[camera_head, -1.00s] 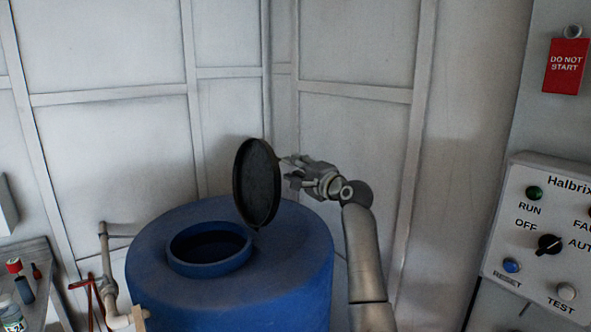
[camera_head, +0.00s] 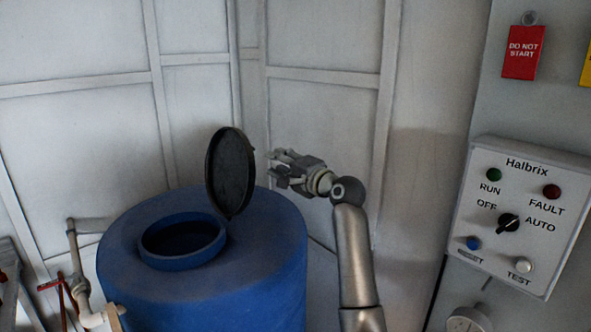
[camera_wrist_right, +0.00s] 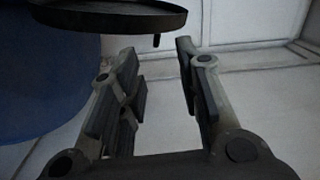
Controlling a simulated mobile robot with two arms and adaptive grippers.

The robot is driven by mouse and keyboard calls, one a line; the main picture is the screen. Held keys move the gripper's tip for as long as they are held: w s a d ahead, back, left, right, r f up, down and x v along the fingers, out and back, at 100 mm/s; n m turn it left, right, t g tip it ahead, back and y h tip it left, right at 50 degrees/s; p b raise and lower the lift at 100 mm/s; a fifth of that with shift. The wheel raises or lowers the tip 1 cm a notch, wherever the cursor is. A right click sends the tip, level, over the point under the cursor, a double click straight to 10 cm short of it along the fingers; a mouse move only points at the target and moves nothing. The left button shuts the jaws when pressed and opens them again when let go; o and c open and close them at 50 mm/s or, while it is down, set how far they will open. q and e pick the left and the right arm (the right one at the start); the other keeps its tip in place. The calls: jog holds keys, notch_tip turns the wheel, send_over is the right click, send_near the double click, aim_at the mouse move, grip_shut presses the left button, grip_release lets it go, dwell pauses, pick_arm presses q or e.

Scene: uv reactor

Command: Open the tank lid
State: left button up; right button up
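The blue tank (camera_head: 255,265) stands in the middle of the head view. Its round opening (camera_head: 182,242) is uncovered. The dark round lid (camera_head: 230,172) stands upright at the right edge of the opening. My right gripper (camera_head: 272,168) is to the right of the lid, apart from it, with its fingers pointing left. In the right wrist view its fingers (camera_wrist_right: 158,70) are spread with nothing between them. The lid (camera_wrist_right: 110,18) and part of the blue tank (camera_wrist_right: 45,75) show beyond the fingers at the upper left there. My left gripper is in neither view.
A control panel (camera_head: 520,212) is on the right, with a red DO NOT START tag (camera_head: 523,52) above it. A pipe with a red valve handle (camera_head: 55,285) stands left of the tank. Panelled walls (camera_head: 320,110) close off the back.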

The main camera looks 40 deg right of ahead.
jog(key=s+p, duration=0.1)
jog(key=s, duration=0.5)
jog(key=shift+s, duration=0.15)
dwell(0.3)
jog(key=shift+d, duration=0.1)
jog(key=shift+p, duration=0.3)
dwell(0.4)
